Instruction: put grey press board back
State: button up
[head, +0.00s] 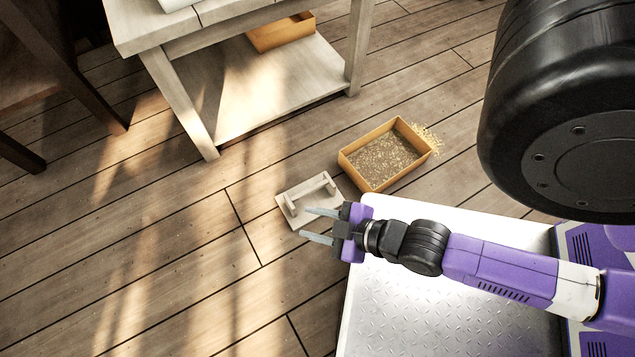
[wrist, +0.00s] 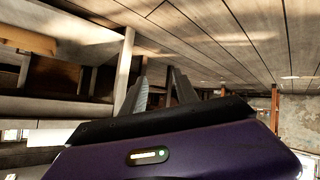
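The grey press board (head: 299,206) lies flat on the wooden floor in the head view, with a raised bar handle on its top. My gripper (head: 319,225) is at the board's lower right in the picture and overlaps part of its edge. Its two fingers are apart with nothing between them. I cannot tell how high it is above the floor. In the wrist view the fingers (wrist: 156,92) also stand apart and empty, and the board is not seen there.
An orange tray (head: 349,158) with grainy brown matter stands right of the board, some grains spilled beside it. A pale wooden table (head: 185,100) with a low shelf stands behind, with another orange box (head: 281,36) on the shelf.

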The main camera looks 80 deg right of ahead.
jog(key=s+a+r+t+y, duration=0.1)
jog(key=a+r+t, duration=0.1)
jog(key=r, duration=0.6)
jog(key=s+a+r+m+t+y, duration=0.1)
jog(key=a+r+t, duration=0.1)
jog(key=r, duration=0.5)
jog(key=shift+a+r+m+y, duration=0.3)
jog(key=shift+a+r+y, duration=0.1)
jog(key=shift+a, duration=0.25)
notch_tip(320, 180, up, 34)
jog(key=p, duration=3.3)
jog(key=shift+f+p, duration=0.15)
jog(key=shift+p, duration=0.25)
